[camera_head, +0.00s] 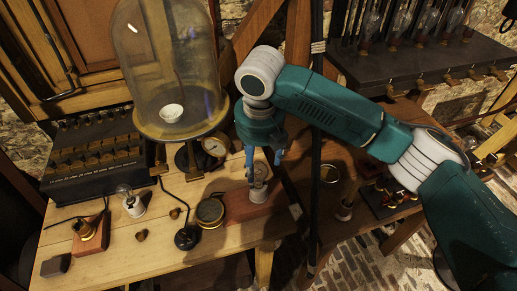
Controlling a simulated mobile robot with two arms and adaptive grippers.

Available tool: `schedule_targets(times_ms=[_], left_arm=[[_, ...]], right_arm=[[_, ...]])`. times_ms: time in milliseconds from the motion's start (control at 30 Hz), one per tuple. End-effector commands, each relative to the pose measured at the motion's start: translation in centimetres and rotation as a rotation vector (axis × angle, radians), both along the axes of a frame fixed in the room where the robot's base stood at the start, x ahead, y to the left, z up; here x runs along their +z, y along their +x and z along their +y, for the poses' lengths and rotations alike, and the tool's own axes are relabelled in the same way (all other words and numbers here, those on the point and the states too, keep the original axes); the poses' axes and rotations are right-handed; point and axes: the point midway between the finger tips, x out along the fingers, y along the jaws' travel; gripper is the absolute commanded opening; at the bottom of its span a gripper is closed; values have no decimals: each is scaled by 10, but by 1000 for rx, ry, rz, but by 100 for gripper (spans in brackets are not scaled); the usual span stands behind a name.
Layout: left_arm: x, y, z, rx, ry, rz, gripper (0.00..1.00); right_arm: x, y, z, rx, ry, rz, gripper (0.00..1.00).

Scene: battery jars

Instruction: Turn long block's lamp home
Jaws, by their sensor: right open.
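The long reddish wooden block (238,209) lies near the table's front edge, right of centre. A small pale, glassy fitting, apparently its lamp (260,187), stands on the block's right part. My right gripper (263,168) points down over this fitting. Its blue fingers are open and apart, with their tips at or just above the fitting's top. I cannot tell whether they touch it. The gripper hides part of the fitting. My left gripper is not in view.
A tall glass bell jar (172,65) stands close left of my gripper. A round dial (210,211) lies at the long block's left end. A shorter block (91,236) with a brass fitting and a small glass bulb (131,204) are farther left. A dark upright pole (315,170) stands close right.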

Motion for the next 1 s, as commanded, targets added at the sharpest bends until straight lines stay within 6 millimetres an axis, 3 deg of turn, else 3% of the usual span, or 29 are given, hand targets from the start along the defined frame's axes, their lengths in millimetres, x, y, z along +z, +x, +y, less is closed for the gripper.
schedule_targets(times_ms=[167, 400, 567, 867, 1000], left_arm=[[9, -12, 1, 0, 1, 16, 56], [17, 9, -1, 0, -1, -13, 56], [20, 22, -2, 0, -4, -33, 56], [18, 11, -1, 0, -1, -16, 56], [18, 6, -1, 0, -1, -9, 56]], right_arm=[[-33, 3, -1, -4, -2, 4, 63], [-68, 8, 1, -4, 0, 1, 63], [-78, 10, 1, -2, 1, -1, 63], [-81, 10, 1, -2, 1, -1, 63], [-80, 10, 1, -3, 1, -1, 35]])
